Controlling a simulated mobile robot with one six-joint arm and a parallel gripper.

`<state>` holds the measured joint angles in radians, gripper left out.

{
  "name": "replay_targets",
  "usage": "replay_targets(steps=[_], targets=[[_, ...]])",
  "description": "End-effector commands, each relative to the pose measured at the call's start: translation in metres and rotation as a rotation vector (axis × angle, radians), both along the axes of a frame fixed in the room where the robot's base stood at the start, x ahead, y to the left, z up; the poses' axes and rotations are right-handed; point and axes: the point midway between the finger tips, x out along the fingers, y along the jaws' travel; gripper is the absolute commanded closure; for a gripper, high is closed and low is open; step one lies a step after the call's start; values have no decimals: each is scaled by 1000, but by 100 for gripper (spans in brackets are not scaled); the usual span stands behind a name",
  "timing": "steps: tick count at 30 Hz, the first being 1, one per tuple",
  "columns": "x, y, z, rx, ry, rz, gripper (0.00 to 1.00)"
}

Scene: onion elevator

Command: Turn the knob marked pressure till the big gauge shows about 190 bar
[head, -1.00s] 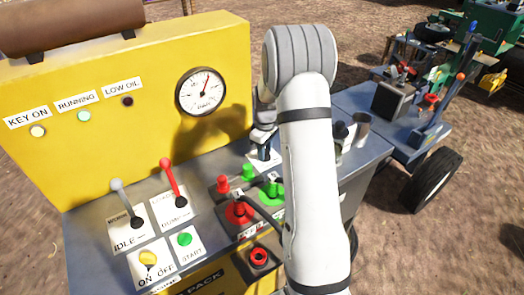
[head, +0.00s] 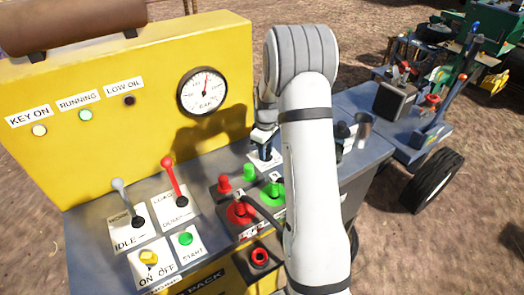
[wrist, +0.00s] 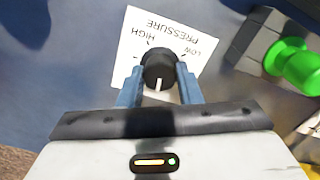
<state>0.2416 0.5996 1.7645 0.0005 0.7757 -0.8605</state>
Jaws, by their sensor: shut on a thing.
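The black pressure knob (wrist: 159,66) stands on a white plate (wrist: 191,30) marked PRESSURE, LOW and HIGH in the wrist view. The plate reads upside down there. A white line on the knob points toward my gripper's palm. My gripper (wrist: 158,82) is shut on the knob, one blue-grey finger on each side. In the head view my gripper (head: 264,150) is at the panel, and the knob is mostly hidden by it and my arm. The big gauge (head: 203,91) is on the yellow wall. Its red needle points nearly straight up; its numbers are too small to read.
Red and green couplings (head: 240,211) stand close left of my gripper. A grey lever (head: 126,199) and a red lever (head: 173,180) are further left. The running lamp (head: 85,115) glows green. A dark metal cup (head: 363,128) stands right of my arm.

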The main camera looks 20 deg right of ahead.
Motion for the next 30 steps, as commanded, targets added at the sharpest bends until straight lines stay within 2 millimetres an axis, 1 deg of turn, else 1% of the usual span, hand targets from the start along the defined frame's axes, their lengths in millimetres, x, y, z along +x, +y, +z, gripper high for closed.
replay_targets(steps=[1,14,15,22,30], targets=[[-5,-1,-3,2,15,0,91],[-5,0,-3,2,15,0,91],[-5,0,-3,2,15,0,65],[-2,0,-2,1,8,1,47],[-1,1,1,0,3,1,47]])
